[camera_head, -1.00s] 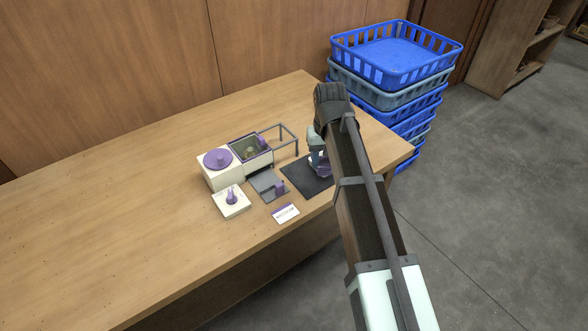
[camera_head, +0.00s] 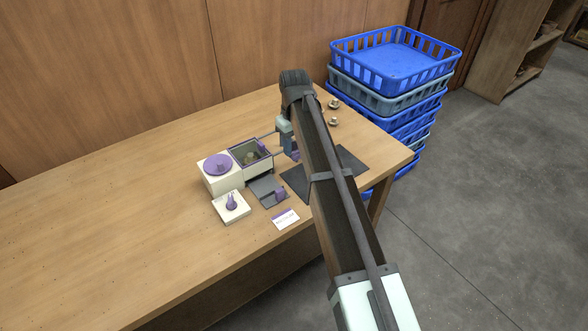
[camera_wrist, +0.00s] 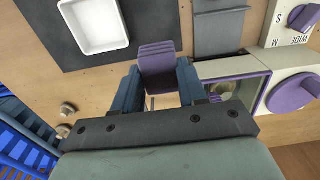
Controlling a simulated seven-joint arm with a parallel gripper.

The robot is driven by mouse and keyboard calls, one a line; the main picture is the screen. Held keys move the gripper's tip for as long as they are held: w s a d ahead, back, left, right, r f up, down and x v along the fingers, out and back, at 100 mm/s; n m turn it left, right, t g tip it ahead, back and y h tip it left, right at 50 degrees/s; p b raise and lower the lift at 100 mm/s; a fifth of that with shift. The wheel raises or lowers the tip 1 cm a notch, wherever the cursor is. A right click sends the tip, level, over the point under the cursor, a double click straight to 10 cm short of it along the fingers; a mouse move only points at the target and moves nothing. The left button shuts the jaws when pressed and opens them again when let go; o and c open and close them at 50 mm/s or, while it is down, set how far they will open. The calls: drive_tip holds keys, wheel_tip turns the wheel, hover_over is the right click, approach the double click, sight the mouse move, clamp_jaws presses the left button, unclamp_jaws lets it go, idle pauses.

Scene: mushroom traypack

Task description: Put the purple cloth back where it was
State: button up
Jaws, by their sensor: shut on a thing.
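The purple cloth (camera_wrist: 157,58) is folded and sits between the two blue-grey fingers of my gripper (camera_wrist: 158,78), which is shut on it. In the head view a small purple part of the cloth (camera_head: 295,155) shows at the fingertips of my gripper (camera_head: 289,148), beside the dark mat. A thin metal rail frame (camera_head: 265,134) stands behind the lidless bin; my gripper and arm cover much of it. I cannot tell whether the cloth touches the rail.
A cream machine with a purple dial (camera_head: 218,162) and an open bin (camera_head: 262,166) stand left of my gripper. A white tray (camera_wrist: 95,48) lies on the dark mat (camera_wrist: 62,55). Small mushrooms (camera_head: 334,104) lie at the back right. Blue crates (camera_head: 395,55) are stacked beyond the table.

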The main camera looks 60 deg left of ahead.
sight(294, 147)
drive_tip(key=shift+f, duration=4.35)
drive_tip(key=shift+f, duration=0.1)
drive_tip(key=o, duration=1)
wheel_tip(294, 147, up, 12)
drive_tip(key=shift+r, duration=0.1)
